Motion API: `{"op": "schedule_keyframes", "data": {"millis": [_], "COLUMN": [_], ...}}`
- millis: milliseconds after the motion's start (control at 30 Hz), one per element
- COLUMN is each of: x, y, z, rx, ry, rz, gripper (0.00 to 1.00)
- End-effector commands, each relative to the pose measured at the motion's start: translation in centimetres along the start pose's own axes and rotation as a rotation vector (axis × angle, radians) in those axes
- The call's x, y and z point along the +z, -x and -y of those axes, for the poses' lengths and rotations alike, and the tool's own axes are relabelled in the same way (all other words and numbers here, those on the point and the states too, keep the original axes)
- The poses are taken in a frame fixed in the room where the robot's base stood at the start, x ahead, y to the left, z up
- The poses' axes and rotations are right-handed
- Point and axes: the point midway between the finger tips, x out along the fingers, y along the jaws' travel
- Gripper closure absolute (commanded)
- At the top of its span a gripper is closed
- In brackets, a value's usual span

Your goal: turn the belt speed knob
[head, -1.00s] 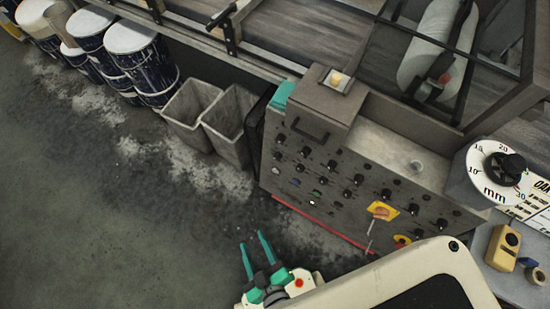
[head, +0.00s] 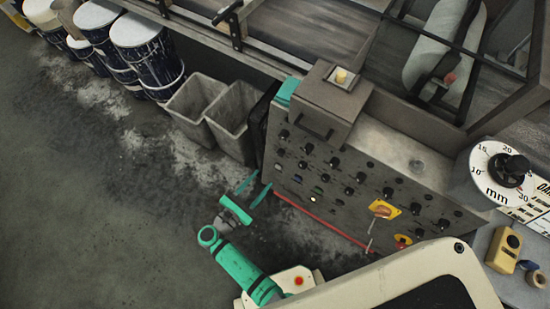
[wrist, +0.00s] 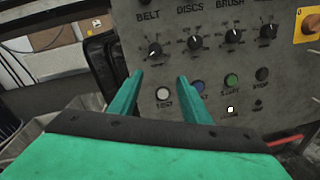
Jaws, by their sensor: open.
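The belt speed knob (wrist: 154,50) is a round black knob with a pale pointer mark. It sits under the word BELT at the left of a knob row on the grey control panel (wrist: 290,70). In the head view the panel (head: 425,225) stands right of my gripper (head: 261,180), but I cannot tell which small knob is the belt one. My gripper is open and empty. In the wrist view its two green fingers (wrist: 160,77) point at the panel, with the tips just below the knob and apart from it.
More knobs stand right of the belt knob, under DISCS and BRUSH. A white button (wrist: 163,93), a blue button (wrist: 198,87) and a green button (wrist: 231,80) lie below. Grey bins (head: 232,120) stand left of the panel. A yellow switch plate (head: 384,209) is farther right.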

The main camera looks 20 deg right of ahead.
Motion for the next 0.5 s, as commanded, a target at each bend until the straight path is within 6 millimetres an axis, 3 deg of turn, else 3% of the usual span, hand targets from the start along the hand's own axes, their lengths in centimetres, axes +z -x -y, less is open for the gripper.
{"op": "schedule_keyframes", "data": {"millis": [100,233,500], "x": [1.0,1.5,1.9], "y": [0.4,-0.2,-4.5], "z": [-1.4,-1.6,-1.4], "rx": [-0.004,-0.014,-0.018], "ry": [0.031,0.041,0.039], "rz": [0.065,0.089,0.089], "gripper": [0.56,0.56,0.56]}}
